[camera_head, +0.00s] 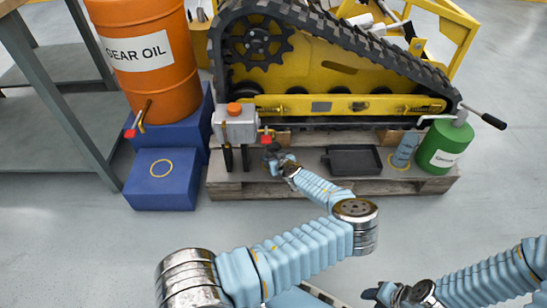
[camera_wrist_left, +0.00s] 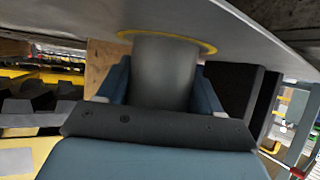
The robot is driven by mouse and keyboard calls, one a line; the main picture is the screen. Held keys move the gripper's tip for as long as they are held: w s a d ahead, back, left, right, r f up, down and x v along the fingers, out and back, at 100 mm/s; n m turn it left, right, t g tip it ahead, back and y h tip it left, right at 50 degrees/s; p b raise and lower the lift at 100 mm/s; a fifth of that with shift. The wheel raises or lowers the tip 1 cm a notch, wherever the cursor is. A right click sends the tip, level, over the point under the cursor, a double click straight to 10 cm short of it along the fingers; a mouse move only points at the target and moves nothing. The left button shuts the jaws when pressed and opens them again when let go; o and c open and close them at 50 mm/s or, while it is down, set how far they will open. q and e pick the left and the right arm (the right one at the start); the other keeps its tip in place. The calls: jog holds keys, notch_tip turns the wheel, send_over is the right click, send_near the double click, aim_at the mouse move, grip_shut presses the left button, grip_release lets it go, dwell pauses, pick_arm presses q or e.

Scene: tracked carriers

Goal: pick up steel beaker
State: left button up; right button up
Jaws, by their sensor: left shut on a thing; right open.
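The steel beaker (camera_wrist_left: 165,72) is a dark grey cylinder in the left wrist view. It sits between the blue fingers of my left gripper (camera_wrist_left: 160,95), which is shut on it. Its far end meets a grey surface inside a yellow ring (camera_wrist_left: 213,48); I see no clear gap there. In the head view my left gripper (camera_head: 277,160) is at the pallet's front, below a small grey tank, and largely hides the beaker. My right gripper (camera_head: 384,293) is open and empty at the bottom edge, well away from the pallet.
The grey tank (camera_head: 234,126) with an orange cap and red tap stands just left. A black tray (camera_head: 354,161), a blue cylinder (camera_head: 405,149) and a green can (camera_head: 443,147) are to the right. An orange drum (camera_head: 150,75) and blue step (camera_head: 162,190) stand left. Foreground floor is clear.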

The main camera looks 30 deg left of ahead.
pick_arm(q)
jog(key=c, duration=0.3)
jog(key=shift+r, duration=0.2)
